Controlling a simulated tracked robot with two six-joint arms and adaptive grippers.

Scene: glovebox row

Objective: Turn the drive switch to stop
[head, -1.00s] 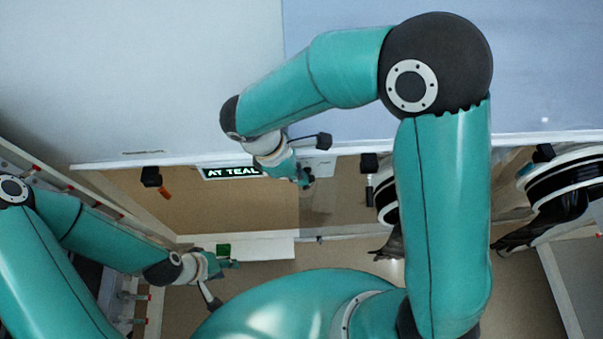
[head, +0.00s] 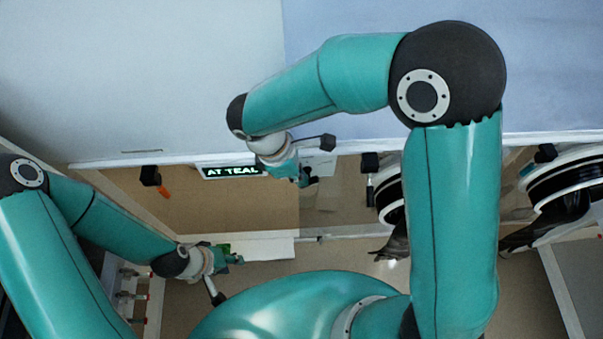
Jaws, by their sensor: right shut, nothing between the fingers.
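I cannot make out the drive switch for certain. A small pale panel (head: 322,166) shows beside my right gripper (head: 307,178), and the wrist and gripper cover much of that spot. My right gripper is shut and empty, close to the panel; I cannot tell whether it touches.
A lit sign (head: 231,171) reads "AT TEAL". A black fitting (head: 150,176) with an orange tag hangs to its left, and another black fitting (head: 370,163) to the right. Black-and-white ringed glovebox ports (head: 561,180) stand at right. A rack with red-tipped parts (head: 126,295) is at lower left.

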